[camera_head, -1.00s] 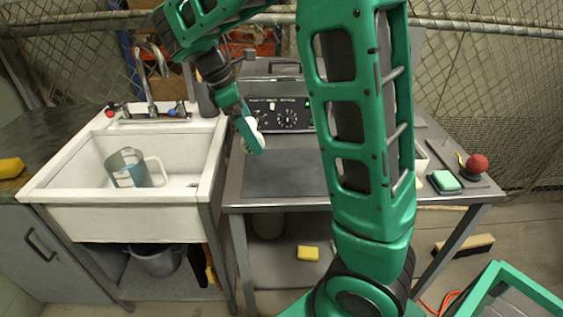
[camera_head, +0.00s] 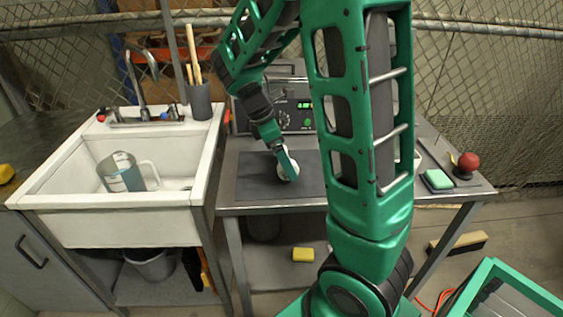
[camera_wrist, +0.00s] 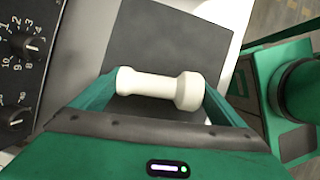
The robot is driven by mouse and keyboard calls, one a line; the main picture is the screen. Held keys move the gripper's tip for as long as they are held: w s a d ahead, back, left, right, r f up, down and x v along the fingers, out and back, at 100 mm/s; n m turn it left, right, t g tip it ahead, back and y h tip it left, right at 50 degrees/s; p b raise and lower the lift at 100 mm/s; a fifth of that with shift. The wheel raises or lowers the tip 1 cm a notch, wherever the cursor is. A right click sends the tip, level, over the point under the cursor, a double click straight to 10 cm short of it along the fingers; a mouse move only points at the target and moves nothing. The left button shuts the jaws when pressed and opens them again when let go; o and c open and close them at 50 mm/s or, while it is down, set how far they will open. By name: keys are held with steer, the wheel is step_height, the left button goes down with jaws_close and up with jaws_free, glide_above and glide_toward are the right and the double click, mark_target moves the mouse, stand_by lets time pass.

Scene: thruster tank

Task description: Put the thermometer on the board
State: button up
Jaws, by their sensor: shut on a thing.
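The thermometer, as I take it, is a white piece (camera_wrist: 150,84) shaped like a dumbbell, with a wider right end. My gripper (camera_wrist: 162,92) is shut on it, with a green finger at each end in the wrist view. The board (camera_head: 256,184) is a flat dark grey sheet on the steel bench, also in the wrist view (camera_wrist: 165,40). I cannot tell whether the thermometer touches it. My arm hides the board's right part.
A control panel with knobs (camera_head: 285,118) stands behind the board. A white sink (camera_head: 120,205) holding a clear jug (camera_head: 122,172) is at left. A green sponge (camera_head: 438,180) and a red ball (camera_head: 468,161) lie at the bench's right. The board's left part is clear.

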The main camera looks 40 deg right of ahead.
steer(key=shift+f, duration=0.75)
steer(key=o, duration=0.9)
steer(key=shift+w, duration=0.1)
